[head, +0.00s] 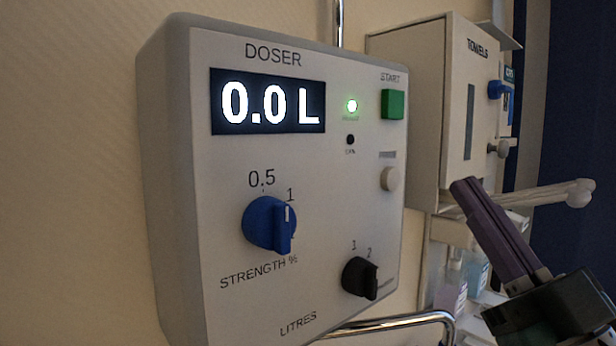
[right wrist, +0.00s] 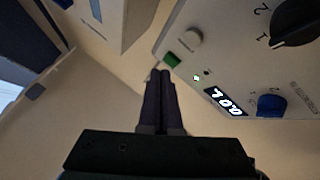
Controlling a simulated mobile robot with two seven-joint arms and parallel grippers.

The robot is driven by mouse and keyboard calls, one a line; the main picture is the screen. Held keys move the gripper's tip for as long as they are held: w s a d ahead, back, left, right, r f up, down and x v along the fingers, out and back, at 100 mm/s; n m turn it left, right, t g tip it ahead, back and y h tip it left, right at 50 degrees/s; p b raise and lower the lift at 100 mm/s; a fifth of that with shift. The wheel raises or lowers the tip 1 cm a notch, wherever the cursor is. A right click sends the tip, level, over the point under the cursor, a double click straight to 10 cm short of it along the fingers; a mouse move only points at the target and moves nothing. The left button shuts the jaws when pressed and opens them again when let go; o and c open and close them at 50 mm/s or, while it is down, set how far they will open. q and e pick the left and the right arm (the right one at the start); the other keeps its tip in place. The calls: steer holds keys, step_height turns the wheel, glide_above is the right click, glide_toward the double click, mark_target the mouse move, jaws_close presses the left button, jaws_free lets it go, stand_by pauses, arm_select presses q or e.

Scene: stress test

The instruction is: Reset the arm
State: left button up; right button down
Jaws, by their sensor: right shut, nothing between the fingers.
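My right gripper (head: 466,187) is at the lower right of the head view, in front of the towel dispenser and to the right of the doser. Its two dark fingers lie together, shut and empty. In the right wrist view the shut fingers (right wrist: 160,75) point up toward the doser's green START button (right wrist: 171,59), with their tips appearing close to it in the picture; the distance cannot be told. The wall-mounted doser (head: 175,130) shows 0.0 L on its display (head: 268,102). My left gripper is not in view.
The doser has a blue strength knob (head: 268,224), a black litres knob (head: 359,278) and a green START button (head: 393,104). A towel dispenser (head: 410,110) hangs to the right. A chrome pipe (head: 400,320) runs below the doser. Bottles (head: 453,293) stand behind my right gripper.

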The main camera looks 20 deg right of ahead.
steer(key=a+f+m+g+h, duration=0.15)
steer(key=a+f+g, duration=0.25)
steer(key=f+g, duration=0.85)
steer(key=s+a+f+m+g, duration=0.1)
steer(key=s+a+f+g, duration=0.1)
steer(key=s+f+g, duration=0.45)
steer(key=s+a+f+g, duration=0.1)
steer(key=s+f+g, duration=0.25)
steer(key=s, duration=0.85)
step_height(320, 180, up, 18)
steer(key=p, duration=1.8)
steer(key=shift+s+r, duration=0.2)
steer(key=shift+s, duration=0.05)
steer(key=shift+g, duration=0.25)
